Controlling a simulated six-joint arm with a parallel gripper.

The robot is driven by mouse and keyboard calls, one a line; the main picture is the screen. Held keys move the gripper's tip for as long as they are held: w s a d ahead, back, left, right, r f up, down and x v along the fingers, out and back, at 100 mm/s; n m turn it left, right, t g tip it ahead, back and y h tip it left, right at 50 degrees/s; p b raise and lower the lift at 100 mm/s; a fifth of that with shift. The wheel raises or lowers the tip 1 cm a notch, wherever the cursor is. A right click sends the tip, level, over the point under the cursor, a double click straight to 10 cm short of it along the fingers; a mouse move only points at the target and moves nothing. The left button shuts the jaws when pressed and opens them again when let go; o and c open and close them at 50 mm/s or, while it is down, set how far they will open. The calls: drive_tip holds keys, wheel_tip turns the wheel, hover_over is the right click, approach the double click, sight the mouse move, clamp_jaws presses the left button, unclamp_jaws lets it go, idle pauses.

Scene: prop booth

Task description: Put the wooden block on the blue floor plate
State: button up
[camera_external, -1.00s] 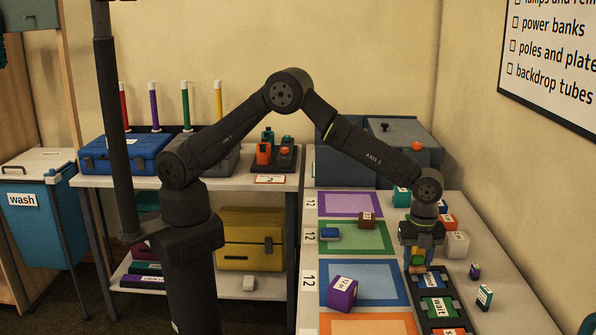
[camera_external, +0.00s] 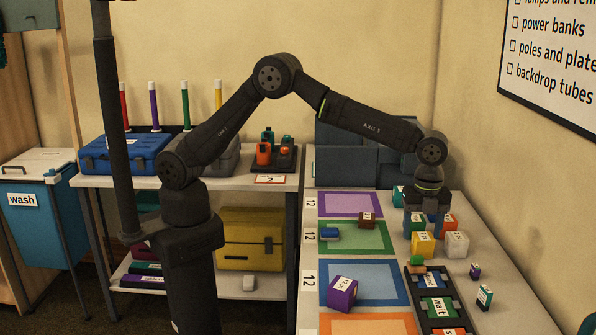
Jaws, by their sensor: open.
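The blue floor plate (camera_external: 386,288) lies flat on the right table, with a purple block (camera_external: 342,292) on its front left part. A small tan block that looks like the wooden block (camera_external: 418,269) sits at the far end of the black tray (camera_external: 452,290), right of the plate. Something small and green shows at its upper edge; I cannot tell whether it rests on the block. My gripper (camera_external: 428,214) is open and empty, pointing down above the back right blocks, up and behind the tan block. Its fingertips are partly lost among the blocks.
A yellow block (camera_external: 422,244), a white block (camera_external: 457,245) and a green block (camera_external: 417,223) crowd beneath and beside my gripper. The green plate (camera_external: 370,238) bears a blue block (camera_external: 330,234) and a brown block (camera_external: 367,219). The blue plate's right half is clear.

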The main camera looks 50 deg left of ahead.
sight(418, 257)
drive_tip(key=shift+r, duration=1.55)
drive_tip(key=shift+f, duration=0.1)
drive_tip(key=shift+f, duration=4.45)
drive_tip(key=shift+f, duration=0.1)
